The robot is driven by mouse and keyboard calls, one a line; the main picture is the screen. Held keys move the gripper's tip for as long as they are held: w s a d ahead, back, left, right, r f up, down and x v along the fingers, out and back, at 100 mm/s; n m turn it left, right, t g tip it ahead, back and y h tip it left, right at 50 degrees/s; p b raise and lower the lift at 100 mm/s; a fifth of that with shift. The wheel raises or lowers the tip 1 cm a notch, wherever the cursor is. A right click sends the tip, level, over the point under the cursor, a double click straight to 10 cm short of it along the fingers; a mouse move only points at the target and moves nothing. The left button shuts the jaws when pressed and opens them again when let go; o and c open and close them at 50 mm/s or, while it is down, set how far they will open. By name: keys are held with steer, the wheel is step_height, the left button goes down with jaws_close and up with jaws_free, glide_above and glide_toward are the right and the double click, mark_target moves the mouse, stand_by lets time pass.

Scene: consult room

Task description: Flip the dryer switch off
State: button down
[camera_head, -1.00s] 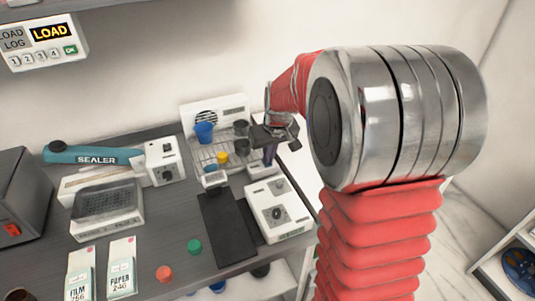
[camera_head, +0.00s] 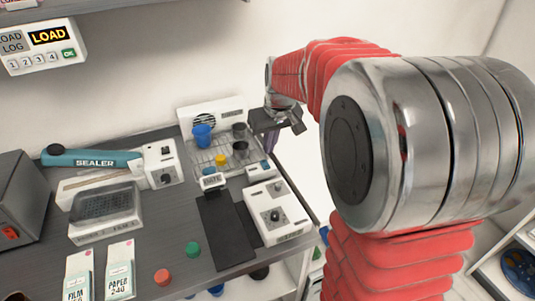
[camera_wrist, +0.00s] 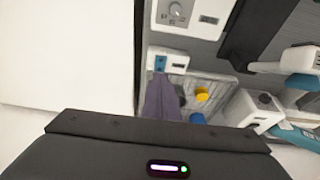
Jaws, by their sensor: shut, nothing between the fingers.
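The dryer (camera_head: 229,113) is a white unit with a round vent at the back of the counter. Its wire rack (camera_head: 205,158) holds several cups. A small white box with a blue switch (camera_head: 265,164) sits at the rack's front right corner. In the wrist view the blue switch (camera_wrist: 160,63) shows just beyond my fingertips. My gripper (camera_head: 271,145) is shut and empty, its purple-grey fingers pointing down above the right end of the rack, behind the switch box.
A white box with a dial (camera_head: 288,227) stands in front of the switch box, beside a dark mat (camera_head: 222,235). A blue sealer (camera_head: 95,156) is at the left. The blue cup (camera_head: 202,137) and yellow cup (camera_head: 221,160) stand near my gripper.

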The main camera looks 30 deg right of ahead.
mark_target(265, 161)
steer(key=v, duration=0.7)
steer(key=shift+f, duration=0.15)
steer(key=shift+w+d+r, duration=0.2)
steer(key=shift+w, duration=0.5)
steer(key=x, duration=1.3)
steer(key=shift+s+f, duration=0.15)
steer(key=shift+f, duration=0.4)
